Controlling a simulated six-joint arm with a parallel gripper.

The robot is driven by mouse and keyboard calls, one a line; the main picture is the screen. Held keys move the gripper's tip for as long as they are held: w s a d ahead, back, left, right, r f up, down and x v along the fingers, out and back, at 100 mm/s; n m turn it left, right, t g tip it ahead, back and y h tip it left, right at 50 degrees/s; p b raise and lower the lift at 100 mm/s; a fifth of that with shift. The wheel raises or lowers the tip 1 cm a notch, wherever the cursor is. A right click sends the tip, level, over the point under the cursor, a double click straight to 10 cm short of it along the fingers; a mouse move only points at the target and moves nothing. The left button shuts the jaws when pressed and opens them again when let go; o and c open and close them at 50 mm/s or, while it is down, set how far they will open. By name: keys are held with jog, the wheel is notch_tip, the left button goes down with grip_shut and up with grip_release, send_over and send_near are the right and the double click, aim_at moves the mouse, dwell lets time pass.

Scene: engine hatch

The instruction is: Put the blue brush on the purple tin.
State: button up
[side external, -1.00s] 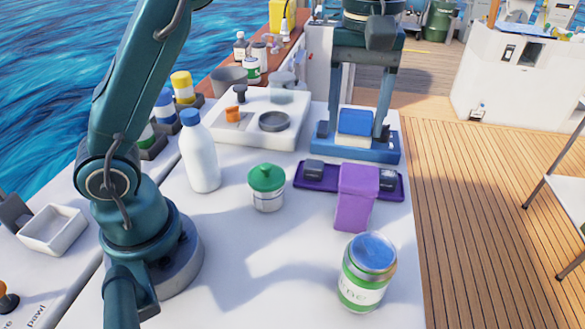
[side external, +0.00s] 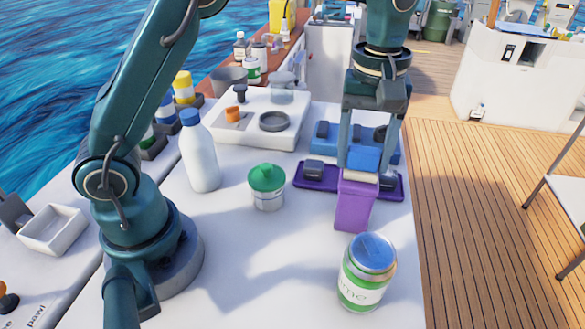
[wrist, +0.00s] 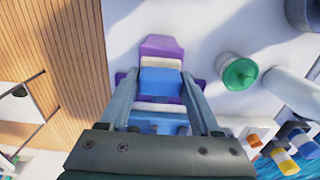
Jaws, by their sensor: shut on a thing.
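The blue brush (side external: 363,157), a blue block with pale bristles below, is held between the fingers of my gripper (side external: 364,166). It is over the back part of the purple tin (side external: 354,210); I cannot tell whether it touches the top. The brush hides part of the tin's top.
The purple tray (side external: 313,178) holds grey blocks on both sides of the tin. A blue tray (side external: 325,143) lies behind. A green-lidded jar (side external: 267,188) and white bottle (side external: 200,160) stand left. A blue-topped can (side external: 366,275) stands in front.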

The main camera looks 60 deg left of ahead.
aim_at(365, 150)
jog(key=o, duration=1.4)
jog(key=shift+f, duration=0.1)
notch_tip(365, 150, up, 7)
jog(key=shift+f, duration=0.1)
jog(key=shift+s+a+r, duration=0.1)
jog(key=shift+r, duration=0.6)
jog(key=s+a+r+m+t, duration=0.2)
jog(key=s+a+m+t, duration=0.15)
jog(key=s, duration=0.35)
jog(key=s+a+f+m+t, duration=0.2)
jog(key=s+a+f+m, duration=0.1)
jog(key=s+f+m, duration=0.2)
jog(key=shift+s+f, duration=1.05)
jog(key=shift+s, duration=0.85)
